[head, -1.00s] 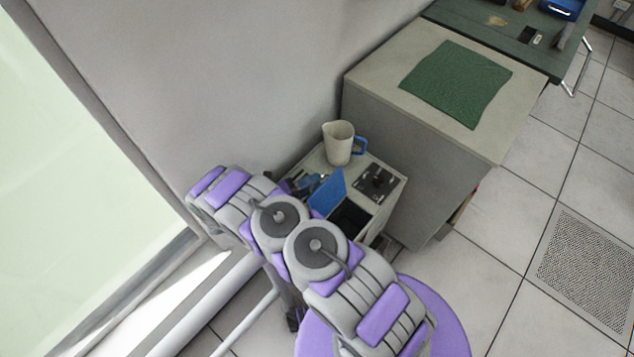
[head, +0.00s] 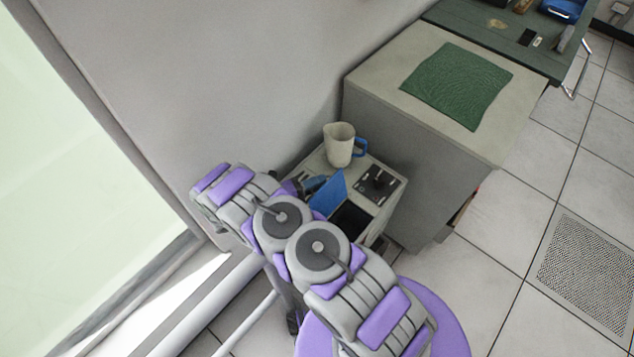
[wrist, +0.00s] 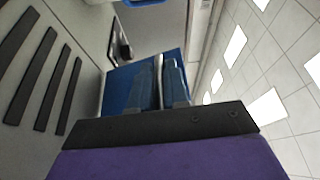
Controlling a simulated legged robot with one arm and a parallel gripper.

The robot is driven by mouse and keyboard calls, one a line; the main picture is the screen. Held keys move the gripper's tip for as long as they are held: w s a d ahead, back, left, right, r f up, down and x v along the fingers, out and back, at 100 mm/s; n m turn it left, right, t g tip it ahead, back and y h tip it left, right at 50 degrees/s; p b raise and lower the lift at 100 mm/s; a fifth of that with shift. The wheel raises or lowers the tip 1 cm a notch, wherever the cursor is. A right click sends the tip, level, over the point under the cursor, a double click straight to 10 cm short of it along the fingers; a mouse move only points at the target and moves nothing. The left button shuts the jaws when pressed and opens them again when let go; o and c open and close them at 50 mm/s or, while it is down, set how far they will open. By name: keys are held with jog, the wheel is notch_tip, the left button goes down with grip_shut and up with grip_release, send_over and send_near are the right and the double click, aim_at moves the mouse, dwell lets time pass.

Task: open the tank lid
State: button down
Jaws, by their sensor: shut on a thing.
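The blue tank lid (head: 328,194) stands tilted up, clear of the dark tank opening (head: 349,216) in the low grey cabinet. My gripper (head: 311,185) is beside the lid's left side, partly hidden by my arm. In the wrist view the two blue-grey fingers of my gripper (wrist: 162,84) are close together, with the broad blue lid (wrist: 122,86) beside and behind them. A thin pale edge shows between the fingers. My gripper is shut on the lid; the exact contact is hard to see.
A white jug with a blue handle (head: 339,146) stands on the cabinet (head: 311,164) behind the lid. A black panel with a knob (head: 378,183) is to the right. A taller grey cabinet (head: 385,72) with a green mat (head: 457,86) stands further right. A wall rises behind.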

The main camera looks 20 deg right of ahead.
aim_at(328, 186)
dwell(0.3)
jog(key=s+d+m+p, duration=0.1)
jog(key=s+d+r+m+y+p, duration=0.1)
jog(key=p, duration=0.1)
jog(key=shift+s+r+m, duration=0.3)
jog(key=shift+s+d+p, duration=0.15)
jog(key=shift+s+p, duration=0.2)
jog(key=c, duration=1.2)
grip_release()
jog(key=shift+w+d, duration=0.1)
jog(key=shift+d, duration=0.05)
jog(key=p+v, duration=0.3)
jog(key=v, duration=1.4)
jog(key=shift+a, duration=0.25)
jog(key=shift+w, duration=0.1)
